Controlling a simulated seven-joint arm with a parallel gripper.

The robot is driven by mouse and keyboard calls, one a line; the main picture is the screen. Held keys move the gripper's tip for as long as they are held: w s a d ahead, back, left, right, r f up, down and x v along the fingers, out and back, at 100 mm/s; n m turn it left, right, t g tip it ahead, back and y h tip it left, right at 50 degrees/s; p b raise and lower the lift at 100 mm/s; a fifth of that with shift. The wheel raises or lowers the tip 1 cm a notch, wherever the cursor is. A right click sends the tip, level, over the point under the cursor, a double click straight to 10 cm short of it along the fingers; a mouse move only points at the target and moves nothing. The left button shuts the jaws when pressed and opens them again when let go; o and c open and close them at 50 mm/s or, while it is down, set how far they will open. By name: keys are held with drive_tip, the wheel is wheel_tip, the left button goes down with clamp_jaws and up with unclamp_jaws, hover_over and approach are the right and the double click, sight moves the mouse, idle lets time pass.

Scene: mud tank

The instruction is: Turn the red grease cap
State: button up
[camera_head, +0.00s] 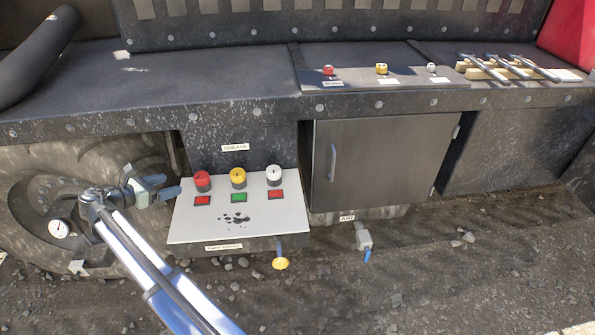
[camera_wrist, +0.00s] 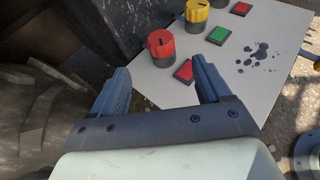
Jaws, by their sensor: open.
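The red grease cap (camera_head: 202,179) stands at the left of a row of caps on a pale panel (camera_head: 255,222) under the GREASE label. In the wrist view the red cap (camera_wrist: 161,44) has a dark slot on its top and a dark base. It stands beyond my fingertips, roughly between them in the picture. My gripper (camera_wrist: 160,80) is open and empty, apart from the cap. In the head view my gripper (camera_head: 170,187) is just left of the panel, below and left of the red cap.
A yellow cap (camera_head: 238,176) and a white cap (camera_head: 274,174) stand right of the red one. Red and green square buttons (camera_head: 238,198) lie in front of them. A dark wall (camera_wrist: 110,30) rises left of the panel. A yellow knob (camera_head: 280,263) hangs below the panel.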

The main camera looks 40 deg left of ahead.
drive_tip(key=w+d+r+m+h, duration=0.1)
drive_tip(key=w+d+r+m, duration=0.15)
drive_tip(key=w+d, duration=0.6)
drive_tip(key=w+d+r+m+h, duration=0.1)
drive_tip(key=w+d+m, duration=0.35)
drive_tip(key=w, duration=0.65)
drive_tip(key=w+d+f+m+h, duration=0.2)
drive_tip(key=w+d+f+m, duration=0.1)
drive_tip(key=w+d, duration=0.7)
drive_tip(key=shift+w+d+f, duration=0.25)
drive_tip(key=shift+d+f, duration=0.35)
drive_tip(key=shift+d, duration=1.25)
drive_tip(key=n+g+y, duration=0.1)
drive_tip(key=n+y, duration=0.8)
drive_tip(key=n, duration=0.5)
approach(200, 176)
drive_tip(key=x, duration=1)
drive_tip(key=shift+w+a+f, duration=0.1)
drive_tip(key=shift+w+a, duration=0.05)
drive_tip(key=shift+w, duration=0.15)
